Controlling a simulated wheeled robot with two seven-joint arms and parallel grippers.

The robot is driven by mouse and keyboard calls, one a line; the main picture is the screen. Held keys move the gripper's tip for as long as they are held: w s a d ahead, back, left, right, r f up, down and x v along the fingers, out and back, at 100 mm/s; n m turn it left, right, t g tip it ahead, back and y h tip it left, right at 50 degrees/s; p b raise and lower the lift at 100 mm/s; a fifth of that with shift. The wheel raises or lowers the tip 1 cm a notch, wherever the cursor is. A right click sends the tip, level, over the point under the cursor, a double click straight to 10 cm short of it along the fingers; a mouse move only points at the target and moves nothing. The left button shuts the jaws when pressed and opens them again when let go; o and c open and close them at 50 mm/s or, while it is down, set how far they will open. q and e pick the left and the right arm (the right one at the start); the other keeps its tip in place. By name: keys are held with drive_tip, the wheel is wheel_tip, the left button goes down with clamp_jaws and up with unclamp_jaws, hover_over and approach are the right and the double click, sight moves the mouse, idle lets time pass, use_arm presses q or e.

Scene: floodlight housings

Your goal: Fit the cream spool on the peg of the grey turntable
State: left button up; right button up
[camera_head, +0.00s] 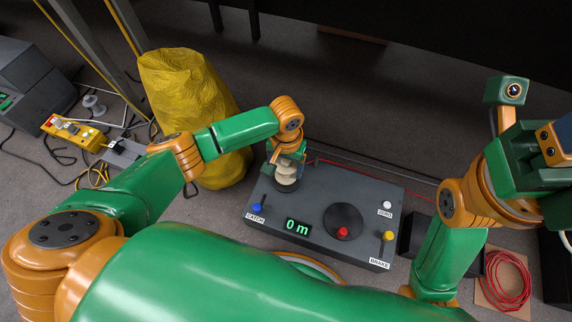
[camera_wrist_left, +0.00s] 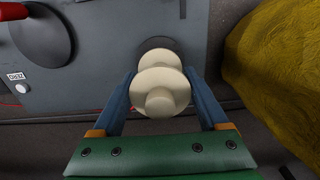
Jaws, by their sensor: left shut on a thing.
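The cream spool (camera_head: 286,174) is between the fingers of my left gripper (camera_head: 286,166), above the back left corner of a grey console. In the left wrist view the spool (camera_wrist_left: 160,85) shows two round flanges and a round end, with the blue fingers of my gripper (camera_wrist_left: 162,105) shut on its sides. A dark round disc (camera_wrist_left: 154,43), seemingly the turntable, shows partly behind the spool; its peg is hidden. I cannot tell whether the spool touches it. My right gripper (camera_head: 553,148) is only partly visible at the right edge, its fingertips unclear.
The console (camera_head: 330,190) has a blue knob, a display reading "0 m", a dark wheel (camera_head: 343,222) with a red knob, a white button and a yellow knob. A yellow sack (camera_head: 190,95) stands close at left. A red cable coil (camera_head: 508,280) lies at right.

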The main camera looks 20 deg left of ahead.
use_arm(q)
drive_tip(key=shift+f+b, duration=0.7)
drive_tip(key=shift+f, duration=0.75)
drive_tip(key=o, duration=1.3)
